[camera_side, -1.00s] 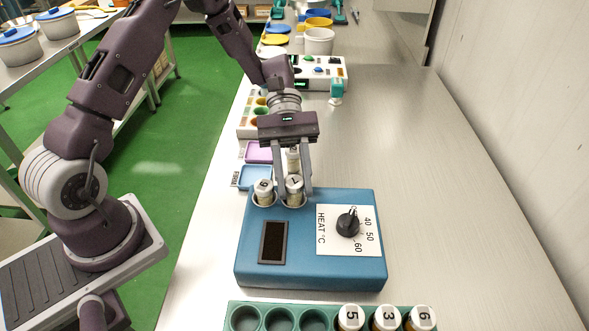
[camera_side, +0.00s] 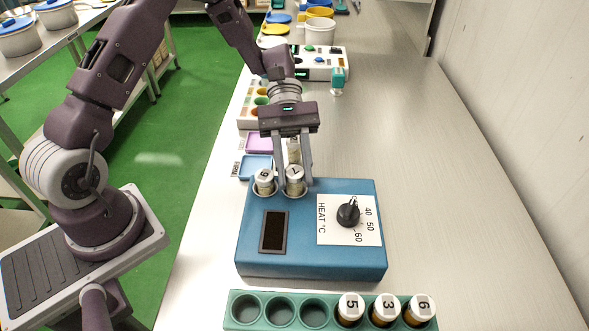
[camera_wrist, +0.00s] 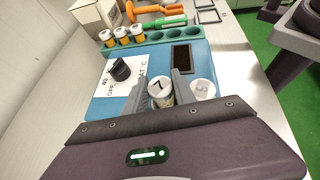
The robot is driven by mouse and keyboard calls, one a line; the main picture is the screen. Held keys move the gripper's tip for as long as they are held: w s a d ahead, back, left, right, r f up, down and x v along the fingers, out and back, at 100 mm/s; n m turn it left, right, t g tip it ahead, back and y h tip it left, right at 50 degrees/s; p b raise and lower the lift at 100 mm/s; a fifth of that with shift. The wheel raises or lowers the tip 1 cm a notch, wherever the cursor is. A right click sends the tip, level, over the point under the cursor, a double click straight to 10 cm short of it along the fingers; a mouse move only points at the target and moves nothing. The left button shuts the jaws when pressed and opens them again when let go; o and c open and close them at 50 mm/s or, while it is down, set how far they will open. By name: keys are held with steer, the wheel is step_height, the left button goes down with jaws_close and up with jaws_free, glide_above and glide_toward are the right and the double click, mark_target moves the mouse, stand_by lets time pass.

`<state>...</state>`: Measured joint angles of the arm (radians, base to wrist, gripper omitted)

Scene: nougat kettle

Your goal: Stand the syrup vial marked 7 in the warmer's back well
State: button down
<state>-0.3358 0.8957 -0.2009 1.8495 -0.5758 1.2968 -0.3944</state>
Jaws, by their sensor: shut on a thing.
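The syrup vial marked 7 (camera_side: 295,175) has a white cap and a pale body. It stands upright at the right-hand one of two side-by-side wells on the far edge of the blue warmer (camera_side: 300,262). My gripper (camera_side: 293,184) is shut on it, one finger on each side. The wrist view also shows the vial marked 7 (camera_wrist: 160,89) between the fingers. Its bottom is hidden, so I cannot tell whether it is fully seated. Another white-capped vial (camera_side: 264,180) stands in the left-hand well, close beside my finger; its mark is hard to read.
A green rack (camera_side: 263,325) in front holds vials marked 5 (camera_side: 351,306), 3 (camera_side: 386,309) and 6 (camera_side: 421,309), with empty holes on its left. The warmer has a black dial (camera_side: 348,213). Blue and pink trays lie behind left. The table's right is clear.

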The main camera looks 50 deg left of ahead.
steer(key=shift+f, duration=0.65)
steer(key=c, duration=1.3)
jaws_free()
steer(key=v, duration=1.1)
